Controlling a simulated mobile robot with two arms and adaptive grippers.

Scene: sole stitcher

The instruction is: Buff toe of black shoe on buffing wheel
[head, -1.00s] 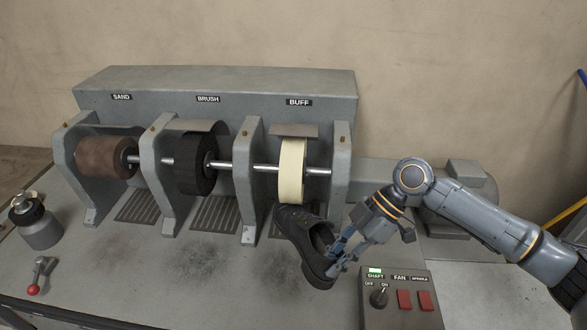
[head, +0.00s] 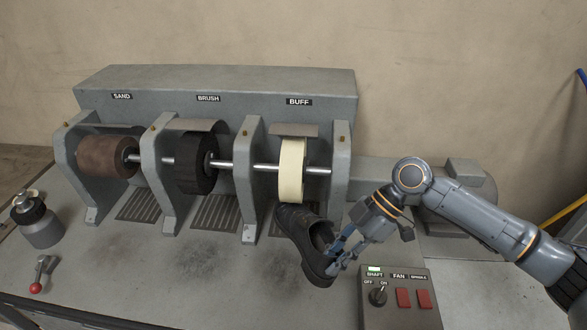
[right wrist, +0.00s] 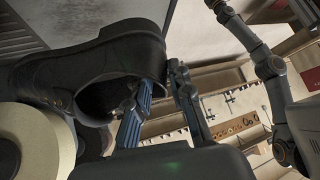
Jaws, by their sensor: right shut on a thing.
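The black shoe (head: 303,240) is held up at the machine's right end, its toe pointing up and left at the underside of the cream buffing wheel (head: 291,172) below the BUFF label. The toe appears to meet the wheel's lower edge, though exact contact is hard to tell. My right gripper (head: 338,257) is shut on the heel end of the shoe. In the right wrist view the gripper (right wrist: 155,88) has a finger inside the shoe's opening (right wrist: 95,85), and the cream wheel (right wrist: 40,142) is close beside the toe. My left gripper is not in the head view.
A brown sanding wheel (head: 107,157) and a black brush wheel (head: 194,164) share the shaft to the left. A control box (head: 400,312) with a lit green lamp stands in front of my right gripper. A jar (head: 37,222) and red-knobbed lever (head: 38,276) are far left.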

